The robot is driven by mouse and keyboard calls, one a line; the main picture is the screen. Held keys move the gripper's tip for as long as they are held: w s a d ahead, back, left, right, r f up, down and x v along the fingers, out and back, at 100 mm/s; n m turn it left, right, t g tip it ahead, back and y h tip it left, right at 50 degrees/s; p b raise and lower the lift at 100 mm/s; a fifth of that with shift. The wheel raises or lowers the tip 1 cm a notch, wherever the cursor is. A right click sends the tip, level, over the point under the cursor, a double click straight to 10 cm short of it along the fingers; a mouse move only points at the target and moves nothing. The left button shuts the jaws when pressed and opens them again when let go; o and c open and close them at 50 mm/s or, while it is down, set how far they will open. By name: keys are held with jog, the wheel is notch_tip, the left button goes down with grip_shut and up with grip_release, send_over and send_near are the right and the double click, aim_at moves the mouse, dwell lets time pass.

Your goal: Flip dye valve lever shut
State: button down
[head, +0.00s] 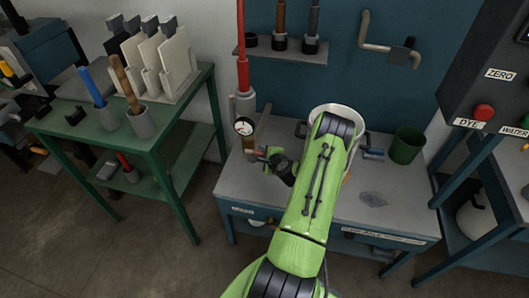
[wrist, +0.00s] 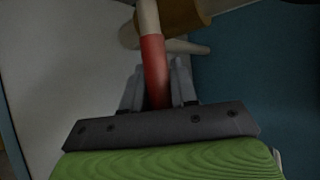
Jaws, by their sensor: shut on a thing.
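The dye valve lever is a pale rod with a red sleeve (wrist: 154,72), seen in the wrist view. Its sleeve lies between the two grey fingers of my gripper (wrist: 158,82), which is shut on it. The lever runs up to a brass-coloured valve body (wrist: 182,18) with pale pipe stubs. In the head view my gripper (head: 262,155) is beside the brass valve (head: 249,143), below the round gauge (head: 243,126) on the red pipe (head: 242,45). There the lever is mostly hidden by my gripper and too small to read clearly.
A grey bench (head: 225,187) stands below, with a white pot (head: 340,110) partly behind my arm and a green cup (head: 407,145) to the right. A green cart (head: 75,122) is at left. A dark panel (head: 495,60) labelled DYE and WATER is at right.

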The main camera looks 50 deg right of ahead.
jog(key=c, duration=1)
grip_release()
jog(key=shift+o, duration=0.2)
jog(key=v, duration=1.5)
jog(key=shift+s+a+r, duration=0.2)
jog(key=shift+s+r, duration=0.05)
